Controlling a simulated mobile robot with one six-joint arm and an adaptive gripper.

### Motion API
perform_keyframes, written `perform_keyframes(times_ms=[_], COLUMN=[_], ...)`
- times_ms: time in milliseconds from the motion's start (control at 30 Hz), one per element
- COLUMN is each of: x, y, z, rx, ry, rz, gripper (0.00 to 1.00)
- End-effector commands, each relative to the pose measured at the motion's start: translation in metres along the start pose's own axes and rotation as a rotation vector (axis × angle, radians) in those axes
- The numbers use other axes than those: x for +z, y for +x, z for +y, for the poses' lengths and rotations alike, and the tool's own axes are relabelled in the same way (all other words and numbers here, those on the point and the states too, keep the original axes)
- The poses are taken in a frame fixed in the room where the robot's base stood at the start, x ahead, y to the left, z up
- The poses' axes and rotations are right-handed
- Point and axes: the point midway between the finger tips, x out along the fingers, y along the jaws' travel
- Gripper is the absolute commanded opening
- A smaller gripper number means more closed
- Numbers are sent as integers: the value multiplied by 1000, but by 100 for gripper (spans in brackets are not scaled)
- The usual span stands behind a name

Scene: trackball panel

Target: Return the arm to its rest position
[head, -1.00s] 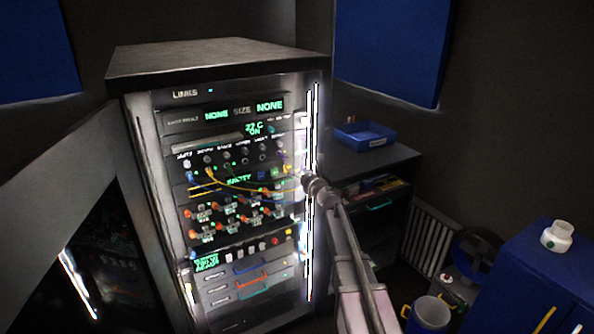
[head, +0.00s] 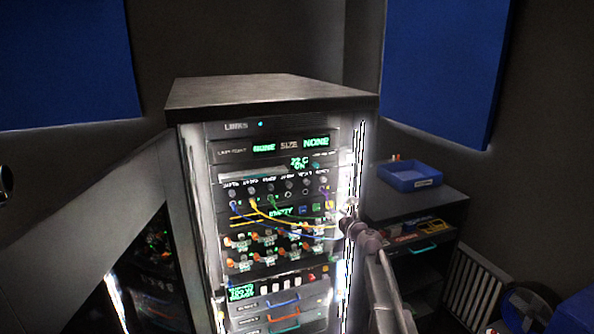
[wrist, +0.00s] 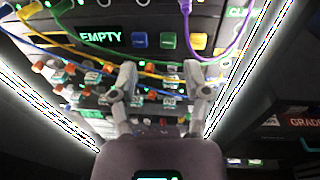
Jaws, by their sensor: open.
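In the head view, my arm reaches up from the bottom right, and my gripper (head: 347,214) is at the right side of the lit equipment rack (head: 268,104), in front of its cable panel. In the wrist view, my gripper (wrist: 158,75) shows two grey fingers spread apart with nothing clearly between them. Behind the fingers are a yellow cable (wrist: 75,52) and rows of orange-ended connectors. A purple cable (wrist: 236,40) hangs just above and right of the right finger. I cannot tell whether a finger touches it.
A low dark cabinet (head: 440,212) with a blue tray (head: 410,178) on top stands right of the rack. A white radiator (head: 480,280) is farther right. A slanted grey panel (head: 90,225) is on the left. Cables loop across the rack front near my gripper.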

Motion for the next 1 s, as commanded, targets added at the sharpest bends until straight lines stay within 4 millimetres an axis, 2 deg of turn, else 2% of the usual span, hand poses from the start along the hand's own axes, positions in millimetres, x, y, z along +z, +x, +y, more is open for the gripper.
perform_keyframes(times_ms=[267, 500, 733, 1000], x=[-40, -92, -139, -178], y=[-43, -99, -169, -264], z=[75, 127, 155, 162], rx=[264, 591, 977, 1518], ry=[-587, -1126, -1565, -1921], rz=[148, 264, 340, 376], gripper=[61, 61, 61, 61])
